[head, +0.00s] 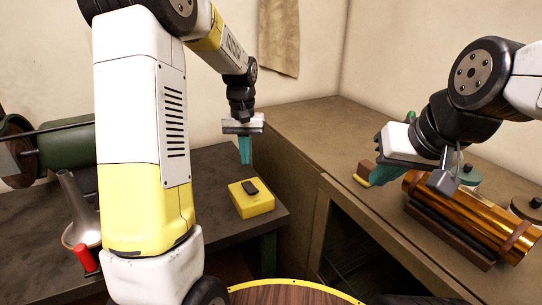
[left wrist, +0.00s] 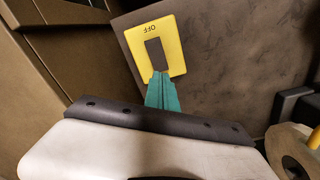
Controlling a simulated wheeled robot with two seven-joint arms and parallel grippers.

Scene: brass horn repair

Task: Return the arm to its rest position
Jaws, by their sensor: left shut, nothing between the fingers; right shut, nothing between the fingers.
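My left gripper (head: 244,150) hangs fingers down above the dark bench on the left, with its teal fingers shut and empty. In the left wrist view its fingers (left wrist: 161,90) overlap the edge of a yellow box marked OFF. This yellow box (head: 250,203) with a dark switch on top sits on the bench under the gripper. It also shows in the left wrist view (left wrist: 172,38). My right gripper (head: 380,175) is at the right, over the brown bench, with its teal fingers shut and empty. It is beside a copper-coloured cylinder.
The copper cylinder (head: 480,222) lies in a dark cradle on the right bench (head: 300,125). A metal horn bell (head: 78,212), a red-handled thing (head: 84,258) and a green machine (head: 62,150) are on the left bench (head: 30,215). The right bench's back left is clear.

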